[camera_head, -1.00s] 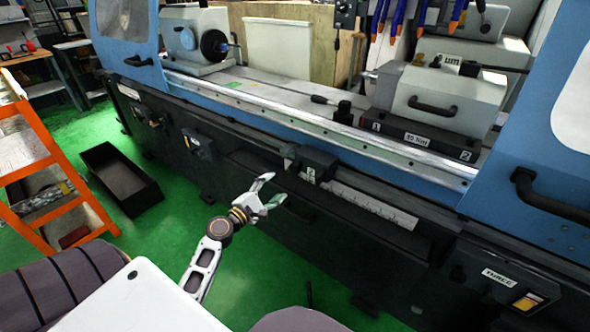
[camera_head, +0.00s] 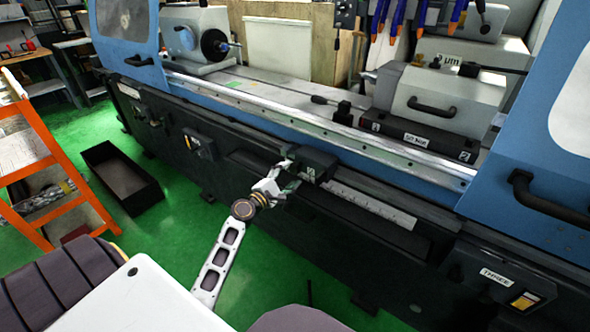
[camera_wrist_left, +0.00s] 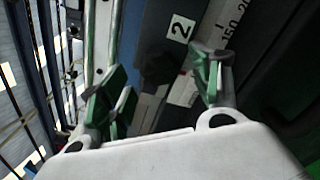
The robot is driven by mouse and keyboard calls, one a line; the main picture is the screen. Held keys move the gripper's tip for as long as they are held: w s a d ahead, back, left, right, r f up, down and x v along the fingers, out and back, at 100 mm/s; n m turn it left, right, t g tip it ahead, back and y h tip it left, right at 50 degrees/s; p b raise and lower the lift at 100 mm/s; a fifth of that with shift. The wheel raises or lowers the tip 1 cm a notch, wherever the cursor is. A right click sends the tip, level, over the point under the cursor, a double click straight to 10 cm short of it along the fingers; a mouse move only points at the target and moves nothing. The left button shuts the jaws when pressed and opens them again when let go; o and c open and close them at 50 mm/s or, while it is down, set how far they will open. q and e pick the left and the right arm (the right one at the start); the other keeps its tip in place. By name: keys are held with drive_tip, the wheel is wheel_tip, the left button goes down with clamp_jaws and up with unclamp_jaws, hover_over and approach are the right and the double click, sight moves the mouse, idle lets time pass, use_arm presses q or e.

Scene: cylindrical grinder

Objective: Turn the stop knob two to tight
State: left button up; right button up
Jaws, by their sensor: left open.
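The stop block marked 2 (camera_head: 318,160) is a dark box on the front rail of the grinder, at the middle of the head view. Its white label 2 (camera_wrist_left: 180,28) shows large at the top of the left wrist view. My left gripper (camera_head: 284,173) is at the left end of this block, its fingers pointing at it. In the left wrist view my left gripper (camera_wrist_left: 163,84) has its green-padded fingers apart, with part of the dark block and the rail beyond and between them. I cannot clearly make out the knob itself. My right gripper is out of view.
A white scale (camera_head: 372,204) runs along the rail right of the block. A panel marked THREE (camera_head: 497,277) is at lower right. A black open bin (camera_head: 123,178) and an orange ladder (camera_head: 62,150) stand at left. Green floor lies below the machine.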

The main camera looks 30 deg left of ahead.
sight(293, 171)
use_arm(q)
drive_tip(key=shift+w+r, duration=0.1)
drive_tip(key=shift+w, duration=0.65)
drive_tip(key=shift+w+d, duration=0.15)
drive_tip(key=shift+w, duration=1.35)
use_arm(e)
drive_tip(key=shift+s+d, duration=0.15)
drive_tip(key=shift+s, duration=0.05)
use_arm(q)
drive_tip(key=shift+c, duration=0.2)
drive_tip(key=c, duration=1)
